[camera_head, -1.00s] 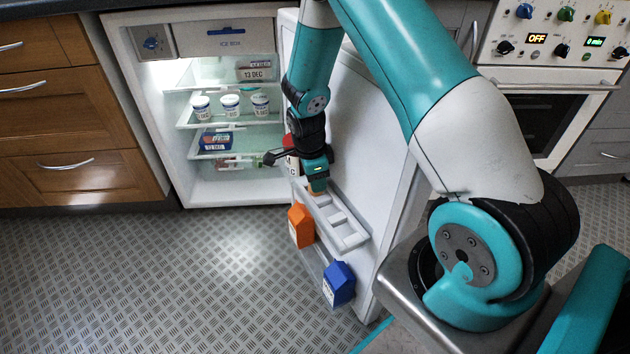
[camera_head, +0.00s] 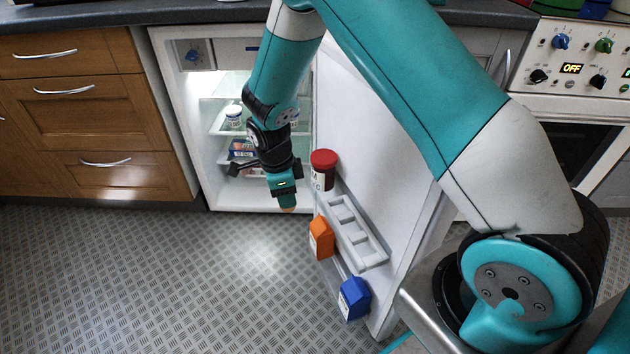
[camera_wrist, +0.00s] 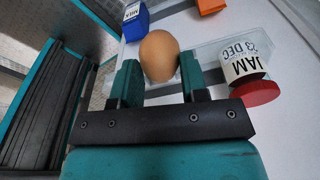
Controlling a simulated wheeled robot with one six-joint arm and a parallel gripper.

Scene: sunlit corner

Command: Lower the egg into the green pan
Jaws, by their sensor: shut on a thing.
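The brown egg (camera_wrist: 159,56) is held between the two fingertips of my gripper (camera_wrist: 160,78) in the wrist view. In the head view my gripper (camera_head: 287,206) points down in front of the open fridge, left of the door shelf, with only a small bit of the egg (camera_head: 289,209) showing below it. The egg is in the air above floor level.
The open fridge door holds an egg rack (camera_head: 356,236), a red-lidded jam jar (camera_head: 323,168), an orange carton (camera_head: 320,238) and a blue carton (camera_head: 354,298). Yogurt pots (camera_head: 233,115) stand inside. The metal floor (camera_head: 150,280) is clear. An oven (camera_head: 570,140) stands at right.

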